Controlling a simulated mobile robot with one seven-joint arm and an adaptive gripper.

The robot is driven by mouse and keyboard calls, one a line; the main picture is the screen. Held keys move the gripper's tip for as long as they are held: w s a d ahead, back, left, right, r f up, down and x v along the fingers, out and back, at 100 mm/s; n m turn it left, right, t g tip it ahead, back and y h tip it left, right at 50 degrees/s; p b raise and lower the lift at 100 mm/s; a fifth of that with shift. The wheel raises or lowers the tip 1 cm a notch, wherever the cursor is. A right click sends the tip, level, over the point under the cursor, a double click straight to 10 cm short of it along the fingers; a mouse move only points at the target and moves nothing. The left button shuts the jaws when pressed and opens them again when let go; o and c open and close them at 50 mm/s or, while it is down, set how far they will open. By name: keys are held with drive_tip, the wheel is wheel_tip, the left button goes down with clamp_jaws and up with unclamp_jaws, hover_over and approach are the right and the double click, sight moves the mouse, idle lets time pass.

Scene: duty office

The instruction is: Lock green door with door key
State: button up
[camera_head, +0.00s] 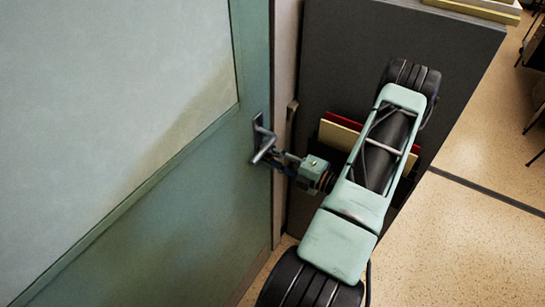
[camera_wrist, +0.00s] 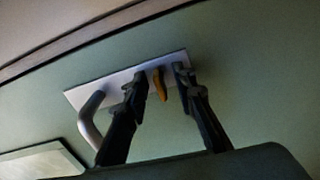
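The green door (camera_head: 190,235) fills the left of the head view, with a pale panel in its upper part. Its lever handle (camera_head: 265,146) is near the door's right edge; in the wrist view the curved silver handle (camera_wrist: 88,120) is at the left end of a pale lock plate (camera_wrist: 112,91). A small yellow-orange door key (camera_wrist: 160,84) shows against the plate; how deep it sits in the lock cannot be told. My gripper (camera_wrist: 162,82) is open at the plate, with one finger on each side of the key and visible gaps. In the head view the key is hidden.
A dark grey cabinet (camera_head: 335,45) stands right of the door frame (camera_head: 284,80), close behind my arm. Red and yellow folders (camera_head: 338,136) show beside my arm. Speckled floor (camera_head: 485,240) is clear at the right.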

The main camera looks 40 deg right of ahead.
drive_tip(key=v, duration=0.9)
idle(0.4)
drive_tip(key=shift+f, duration=0.1)
idle(0.3)
